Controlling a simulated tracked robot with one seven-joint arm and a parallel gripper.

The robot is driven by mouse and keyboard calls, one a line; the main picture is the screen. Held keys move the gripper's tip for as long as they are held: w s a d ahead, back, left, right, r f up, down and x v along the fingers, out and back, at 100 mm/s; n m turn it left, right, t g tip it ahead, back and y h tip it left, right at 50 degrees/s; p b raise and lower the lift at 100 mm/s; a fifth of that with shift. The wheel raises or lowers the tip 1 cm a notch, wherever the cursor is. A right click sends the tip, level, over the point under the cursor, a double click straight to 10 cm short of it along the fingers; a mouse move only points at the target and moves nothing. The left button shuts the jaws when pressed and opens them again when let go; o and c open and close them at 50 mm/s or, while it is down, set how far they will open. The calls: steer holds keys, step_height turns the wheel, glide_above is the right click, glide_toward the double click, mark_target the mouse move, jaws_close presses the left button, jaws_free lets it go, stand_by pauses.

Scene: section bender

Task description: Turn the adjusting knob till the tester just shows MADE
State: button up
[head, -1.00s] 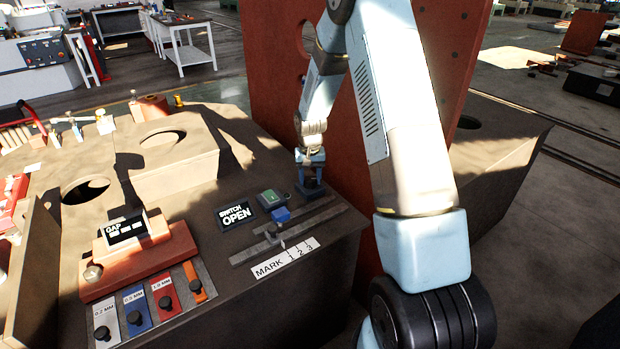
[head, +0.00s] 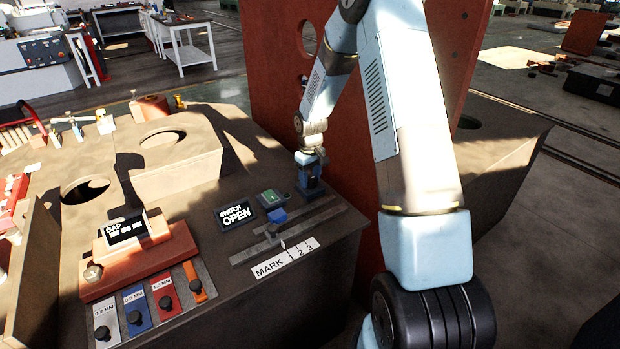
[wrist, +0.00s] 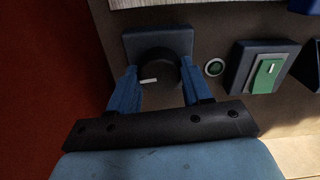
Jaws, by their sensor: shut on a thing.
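The adjusting knob (wrist: 160,66) is round and dark with a white pointer line, seen in the wrist view in front of a blue block (wrist: 131,47). The pointer line points left in that view. My gripper (wrist: 158,75) is shut on the knob, one blue finger on each side. In the head view my gripper (head: 310,172) reaches down at the bench's far right, and the knob is hidden there. The tester display (head: 236,215) reads SWITCH OPEN. A green-topped box (head: 270,198) stands beside it, also in the wrist view (wrist: 267,75).
A GAP display (head: 125,231) and coloured gauge tabs are at left. A red-brown upright plate (head: 275,90) stands close behind my arm.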

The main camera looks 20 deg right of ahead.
mark_target(310, 178)
steer(key=shift+w, duration=0.1)
stand_by(0.3)
steer(key=o, duration=1)
steer(key=shift+o, duration=0.2)
steer(key=shift+r, duration=0.1)
step_height(310, 178, up, 14)
steer(key=shift+f, duration=0.25)
